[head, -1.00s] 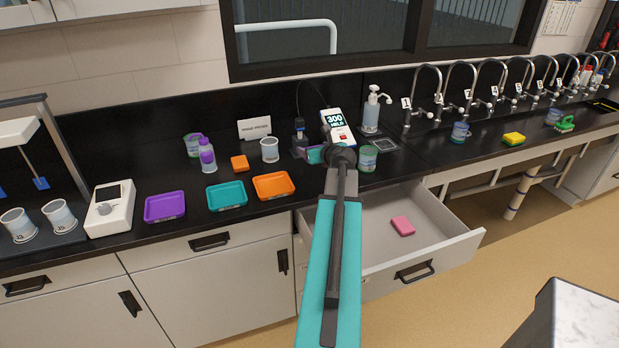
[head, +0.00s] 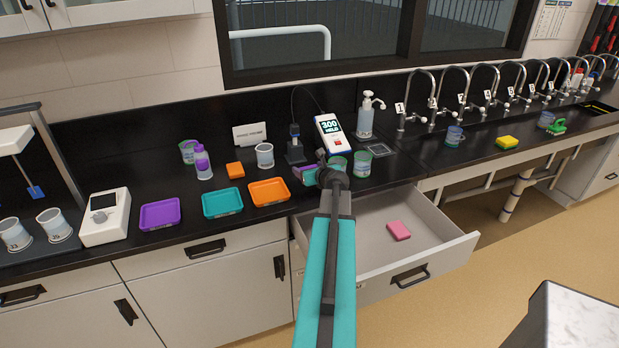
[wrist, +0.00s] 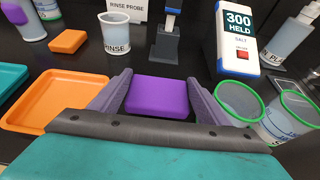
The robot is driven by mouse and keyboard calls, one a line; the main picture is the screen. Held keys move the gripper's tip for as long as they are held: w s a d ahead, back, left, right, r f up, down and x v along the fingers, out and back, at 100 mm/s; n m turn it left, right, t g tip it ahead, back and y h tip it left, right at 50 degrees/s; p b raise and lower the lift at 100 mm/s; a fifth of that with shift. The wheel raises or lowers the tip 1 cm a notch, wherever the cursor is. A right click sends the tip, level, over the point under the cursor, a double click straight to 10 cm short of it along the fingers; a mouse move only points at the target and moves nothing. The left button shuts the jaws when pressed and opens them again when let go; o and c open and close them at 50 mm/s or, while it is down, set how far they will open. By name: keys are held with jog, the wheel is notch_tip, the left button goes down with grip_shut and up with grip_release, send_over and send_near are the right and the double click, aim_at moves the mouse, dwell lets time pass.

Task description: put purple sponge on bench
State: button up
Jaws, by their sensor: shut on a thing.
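The purple sponge (wrist: 157,97) sits between the two fingers of my gripper (wrist: 157,95) in the wrist view, and the gripper is shut on it. In the head view my gripper (head: 310,174) is over the black bench (head: 262,217), just above the open drawer's back edge; my arm hides most of the sponge there. Whether the sponge touches the bench top, I cannot tell.
An orange tray (head: 269,192) lies left of my gripper, and green-rimmed beakers (wrist: 241,101) stand close on its right. A meter reading 300 HELD (head: 333,132) and a probe stand (head: 295,150) are behind. An open drawer (head: 440,245) below holds a pink sponge (head: 398,230).

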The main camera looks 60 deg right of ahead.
jog(key=shift+f, duration=0.15)
jog(key=shift+f, duration=1.8)
jog(key=shift+f, duration=0.2)
jog(key=o, duration=1)
jog(key=shift+r, duration=0.1)
jog(key=shift+r, duration=0.15)
jog(key=shift+b+v, duration=1.05)
jog(key=shift+v, duration=4.95)
